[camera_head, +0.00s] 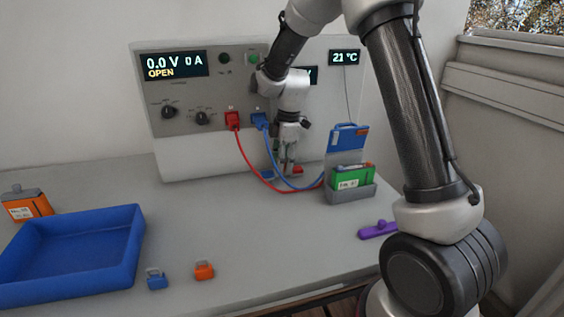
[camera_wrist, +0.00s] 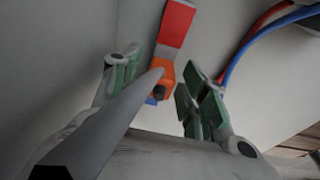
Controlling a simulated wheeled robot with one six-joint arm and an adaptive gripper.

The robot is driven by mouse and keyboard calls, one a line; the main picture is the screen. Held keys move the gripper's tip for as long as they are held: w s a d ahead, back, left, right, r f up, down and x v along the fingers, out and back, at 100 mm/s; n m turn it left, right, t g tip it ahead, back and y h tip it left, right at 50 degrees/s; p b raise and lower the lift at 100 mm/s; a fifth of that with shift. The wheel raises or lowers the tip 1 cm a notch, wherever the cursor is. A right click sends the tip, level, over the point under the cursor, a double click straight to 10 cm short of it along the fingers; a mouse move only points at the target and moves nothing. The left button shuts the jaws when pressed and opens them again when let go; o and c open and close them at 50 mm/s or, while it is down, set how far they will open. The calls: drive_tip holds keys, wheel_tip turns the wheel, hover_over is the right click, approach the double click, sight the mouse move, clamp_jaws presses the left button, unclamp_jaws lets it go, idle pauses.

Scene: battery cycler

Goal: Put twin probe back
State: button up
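My gripper (camera_head: 287,163) points down close to the front of the cycler panel, low over the back of the table. In the wrist view its green-padded fingers (camera_wrist: 160,92) stand apart. A long pale grey bar (camera_wrist: 105,125) crosses the foreground up to the orange block. In the head view a small red piece (camera_head: 297,171) and a small blue piece (camera_head: 266,175) lie by the fingertips. I cannot tell which piece is the twin probe. A purple tool (camera_head: 378,230) lies at right.
Red (camera_head: 242,150) and blue (camera_head: 273,145) leads run from the panel toward the grey holder (camera_head: 350,194) with a green battery (camera_head: 352,178). A blue tray (camera_head: 125,255), an orange battery (camera_head: 28,206), and blue (camera_head: 157,281) and orange (camera_head: 204,271) clips are left.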

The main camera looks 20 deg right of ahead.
drive_tip(key=shift+r, duration=0.1)
wheel_tip(320, 180, up, 11)
drive_tip(key=d, duration=0.1)
drive_tip(key=s+d+r+m+t, duration=0.1)
drive_tip(key=s+d+r+m, duration=0.3)
drive_tip(key=s, duration=0.3)
drive_tip(key=s+d+r+m+t, duration=0.1)
drive_tip(key=s+d+r+m, duration=0.3)
drive_tip(key=s+r, duration=0.15)
drive_tip(key=s+d+f+m+t, duration=0.1)
drive_tip(key=s+d+m, duration=0.2)
drive_tip(key=s, duration=0.6)
drive_tip(key=s+d+f+m+t+h, duration=0.1)
drive_tip(key=s+d+m, duration=0.2)
drive_tip(key=s+m, duration=0.4)
drive_tip(key=shift+s+f, duration=0.15)
drive_tip(key=shift+s, duration=1.1)
